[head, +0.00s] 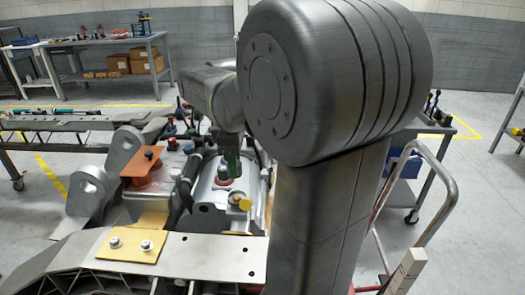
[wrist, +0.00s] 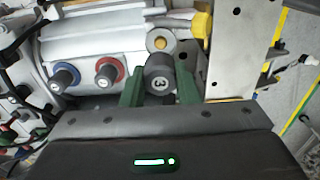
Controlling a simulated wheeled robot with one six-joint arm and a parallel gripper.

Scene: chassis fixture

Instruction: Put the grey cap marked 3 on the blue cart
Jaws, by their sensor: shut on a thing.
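The grey cap marked 3 (wrist: 159,84) sits between the two green fingers of my gripper (wrist: 159,90) in the wrist view. A round brass-coloured fitting (wrist: 160,43) shows just beyond the cap. I cannot tell whether the cap still touches the housing. In the head view my gripper (head: 231,163) is low over the grey housing (head: 208,190), and the cap cannot be made out there. A cart with blue sides (head: 401,165) stands at the right, partly behind my arm.
Two other dark caps, one with a blue ring (wrist: 65,77) and one with a red ring (wrist: 107,73), sit on the housing left of my gripper. A yellow knob (wrist: 201,25) is close by at upper right. Cables run along the left. A trolley handle (head: 440,205) rises before the cart.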

